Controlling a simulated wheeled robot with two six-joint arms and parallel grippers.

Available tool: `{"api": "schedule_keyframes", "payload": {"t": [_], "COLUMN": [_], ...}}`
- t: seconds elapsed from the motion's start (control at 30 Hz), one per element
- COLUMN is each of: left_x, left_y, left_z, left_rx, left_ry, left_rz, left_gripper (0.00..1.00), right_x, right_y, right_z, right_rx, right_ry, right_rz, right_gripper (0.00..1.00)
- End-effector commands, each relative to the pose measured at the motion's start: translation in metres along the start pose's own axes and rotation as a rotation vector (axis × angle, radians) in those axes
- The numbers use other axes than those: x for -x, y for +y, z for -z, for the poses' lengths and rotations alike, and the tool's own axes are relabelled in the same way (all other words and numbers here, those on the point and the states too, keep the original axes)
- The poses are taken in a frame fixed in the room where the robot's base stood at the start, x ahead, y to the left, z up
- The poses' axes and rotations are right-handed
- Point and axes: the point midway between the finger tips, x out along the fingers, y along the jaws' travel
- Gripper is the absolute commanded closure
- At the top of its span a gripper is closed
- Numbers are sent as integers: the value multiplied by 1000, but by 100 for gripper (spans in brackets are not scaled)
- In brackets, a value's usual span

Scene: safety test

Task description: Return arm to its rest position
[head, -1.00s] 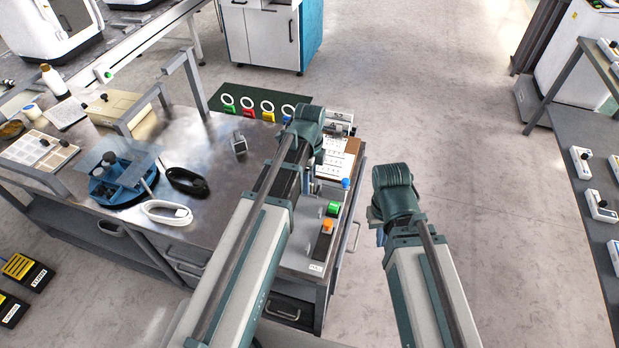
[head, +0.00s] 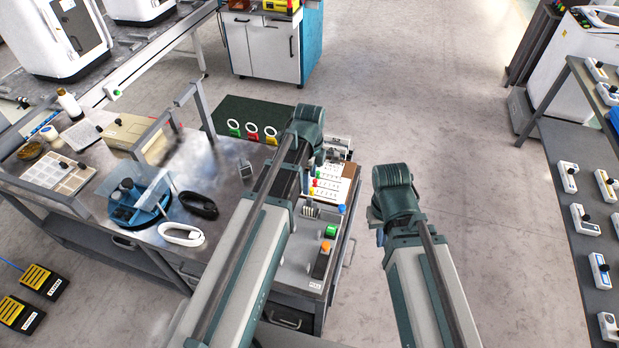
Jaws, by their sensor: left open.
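My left arm (head: 245,240) reaches from the bottom over the right end of the steel workbench (head: 215,165). Its wrist bends down beside a clipboard with white sheets. My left gripper (head: 309,181) is mostly hidden behind its own wrist and forearm; only a small dark part shows, with nothing seen in it. My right arm (head: 425,275) reaches up over bare floor, right of the bench. My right gripper (head: 378,232) is almost wholly hidden below its wrist, so its jaws cannot be judged.
A grey table (head: 590,240) with devices stands right. Floor between is clear.

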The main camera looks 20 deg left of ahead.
Motion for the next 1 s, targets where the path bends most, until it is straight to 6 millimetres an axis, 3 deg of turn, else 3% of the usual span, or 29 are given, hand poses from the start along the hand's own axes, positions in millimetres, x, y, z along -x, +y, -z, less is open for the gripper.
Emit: {"api": "schedule_keyframes", "payload": {"t": [0.1,0.57,0.67,1.0], "left_x": [10,8,8,9], "left_y": [0,8,24,100], "left_z": [0,8,24,86], "left_rx": [0,55,185,859], "left_ry": [0,-4,-15,-80], "left_rz": [0,-3,-7,7], "left_gripper": [28,28,28,28], "right_x": [10,8,8,8], "right_y": [1,1,1,1], "right_z": [-1,0,0,0], "right_rx": [0,0,0,0], "right_ry": [0,0,0,0], "right_rz": [0,0,0,0], "right_gripper": [100,100,100,100]}}
